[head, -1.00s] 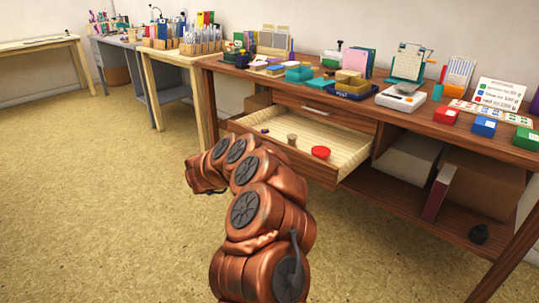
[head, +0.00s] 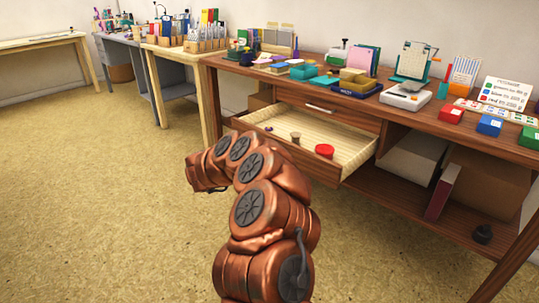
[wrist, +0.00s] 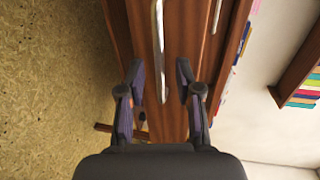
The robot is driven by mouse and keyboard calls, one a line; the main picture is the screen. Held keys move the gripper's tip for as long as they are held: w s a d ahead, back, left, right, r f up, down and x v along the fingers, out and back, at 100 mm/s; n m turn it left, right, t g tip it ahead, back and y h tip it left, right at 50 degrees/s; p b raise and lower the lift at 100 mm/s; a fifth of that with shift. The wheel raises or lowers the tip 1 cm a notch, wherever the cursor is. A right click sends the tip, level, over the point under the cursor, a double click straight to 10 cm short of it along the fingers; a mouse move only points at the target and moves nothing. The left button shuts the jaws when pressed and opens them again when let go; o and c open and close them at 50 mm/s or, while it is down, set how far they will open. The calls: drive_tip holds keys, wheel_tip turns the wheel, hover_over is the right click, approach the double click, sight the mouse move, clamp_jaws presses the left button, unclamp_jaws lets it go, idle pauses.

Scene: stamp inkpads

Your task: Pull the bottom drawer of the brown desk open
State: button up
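The brown desk (head: 448,138) stands on the right in the head view. Its bottom drawer (head: 361,157) is pulled well out, showing a pale inside. A red round thing (head: 325,150), a small brown stamp-like piece (head: 295,137) and a small dark piece lie in it. The upper drawer (head: 345,118) is shut. In the wrist view my gripper (wrist: 159,68) is open, with the silver handle (wrist: 159,45) of the drawer front between its fingers and a gap on both sides. My copper arm hides the gripper and the drawer's near front in the head view.
The desktop holds inkpads, a blue tray (head: 354,91), a white scale (head: 405,98) and cards. Boxes (head: 412,160) fill the open shelf at right. A pale table (head: 158,75) stands left of the desk. The floor at left is clear.

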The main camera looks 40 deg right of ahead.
drive_tip(key=v, duration=1)
drive_tip(key=shift+a, duration=0.4)
drive_tip(key=shift+s, duration=0.1)
